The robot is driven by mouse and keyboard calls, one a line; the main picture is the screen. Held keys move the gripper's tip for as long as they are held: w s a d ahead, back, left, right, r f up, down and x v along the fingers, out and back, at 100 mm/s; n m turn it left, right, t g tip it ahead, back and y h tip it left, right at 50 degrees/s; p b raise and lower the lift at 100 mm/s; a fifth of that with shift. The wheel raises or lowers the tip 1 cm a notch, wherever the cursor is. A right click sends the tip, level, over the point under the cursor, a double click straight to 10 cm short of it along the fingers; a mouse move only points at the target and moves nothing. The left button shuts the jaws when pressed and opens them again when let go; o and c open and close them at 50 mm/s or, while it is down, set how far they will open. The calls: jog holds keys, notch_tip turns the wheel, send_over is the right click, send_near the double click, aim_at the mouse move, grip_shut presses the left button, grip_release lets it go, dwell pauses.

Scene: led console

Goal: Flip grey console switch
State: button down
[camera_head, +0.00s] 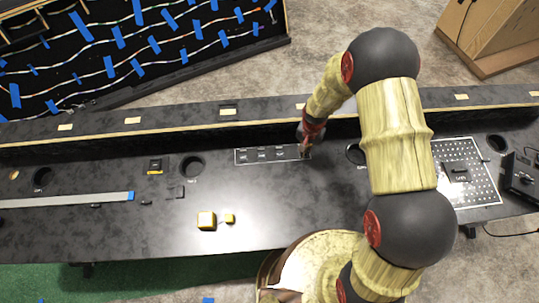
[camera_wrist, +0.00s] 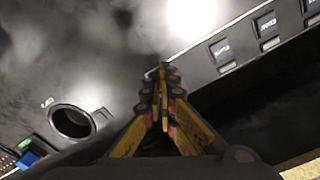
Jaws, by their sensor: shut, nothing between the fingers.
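The console switches sit in a dark panel with a pale outline (camera_head: 270,155), near the middle of the black table in the head view. Two labelled dark rocker switches show at upper right in the wrist view, one switch (camera_wrist: 266,22) farther along the panel and another switch (camera_wrist: 221,48) nearer my gripper. My gripper (camera_head: 305,150) is at the right end of this panel in the head view. In the wrist view its fingertips (camera_wrist: 163,75) are together and empty, just left of the panel's near corner. I cannot tell if they touch the surface.
A round hole (camera_wrist: 72,122) in the tabletop lies left of the fingers in the wrist view. A perforated plate (camera_head: 480,185) lies to the right.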

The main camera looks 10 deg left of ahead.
jog(key=shift+f+b, duration=0.4)
jog(key=shift+f, duration=0.25)
jog(key=shift+w+a+f+b, duration=0.1)
jog(key=shift+w+b, duration=0.1)
jog(key=shift+w, duration=0.3)
jog(key=shift+w+a+f+b, duration=0.1)
jog(key=shift+w+b, duration=0.05)
jog(key=shift+w, duration=0.35)
jog(key=shift+s, duration=0.1)
jog(key=shift+r, duration=0.35)
jog(key=shift+r+p, duration=1.4)
jog(key=shift+r, duration=0.65)
jog(key=shift+r+p, duration=0.8)
jog(key=shift+r, duration=0.6)
